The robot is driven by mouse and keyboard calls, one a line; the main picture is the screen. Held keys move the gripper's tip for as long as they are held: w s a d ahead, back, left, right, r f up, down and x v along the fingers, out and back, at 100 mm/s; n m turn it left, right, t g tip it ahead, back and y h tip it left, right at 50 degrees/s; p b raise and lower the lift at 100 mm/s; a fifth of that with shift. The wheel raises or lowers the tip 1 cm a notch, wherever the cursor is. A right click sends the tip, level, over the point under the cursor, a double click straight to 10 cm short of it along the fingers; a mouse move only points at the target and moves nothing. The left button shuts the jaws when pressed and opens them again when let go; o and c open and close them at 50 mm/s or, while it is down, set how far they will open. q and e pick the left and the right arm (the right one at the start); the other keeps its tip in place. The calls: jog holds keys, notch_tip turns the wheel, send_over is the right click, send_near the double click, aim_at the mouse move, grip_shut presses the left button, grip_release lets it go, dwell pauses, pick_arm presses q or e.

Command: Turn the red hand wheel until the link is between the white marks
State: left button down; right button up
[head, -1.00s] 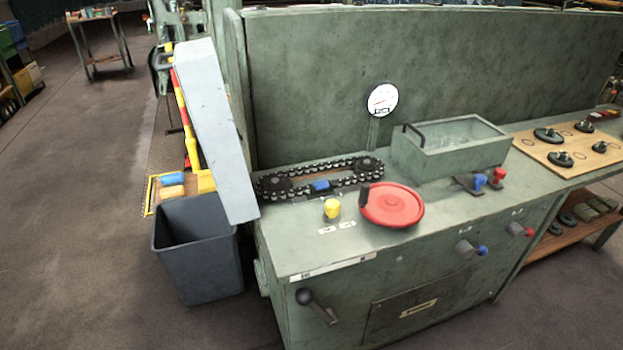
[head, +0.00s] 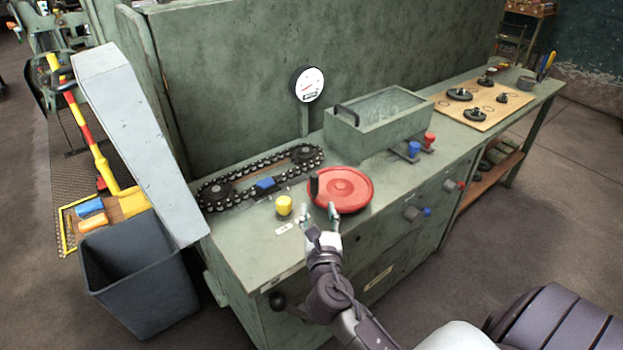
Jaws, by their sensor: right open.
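The red hand wheel (head: 345,187) lies flat on the green machine top, with a dark upright handle (head: 314,185) at its left rim. My right gripper (head: 320,212) is open and empty at the wheel's near left edge, just below the handle; I cannot tell whether it touches the wheel. A chain loop (head: 235,191) on two dark sprockets lies left of the wheel. A blue link (head: 265,184) sits on its near run. The white marks are too small to make out clearly beside the link. My left gripper is not in view.
A yellow knob (head: 284,205) stands left of the wheel. A green box with a handle (head: 378,125) and blue and red valves (head: 414,149) stand behind right. A gauge (head: 307,84) rises behind. A grey bin (head: 138,277) and tilted grey panel (head: 137,140) are at left.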

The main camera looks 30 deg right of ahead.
aim_at(315, 183)
jog(key=x, duration=1.2)
jog(key=shift+f, duration=0.1)
jog(key=shift+s, duration=0.1)
grip_shut()
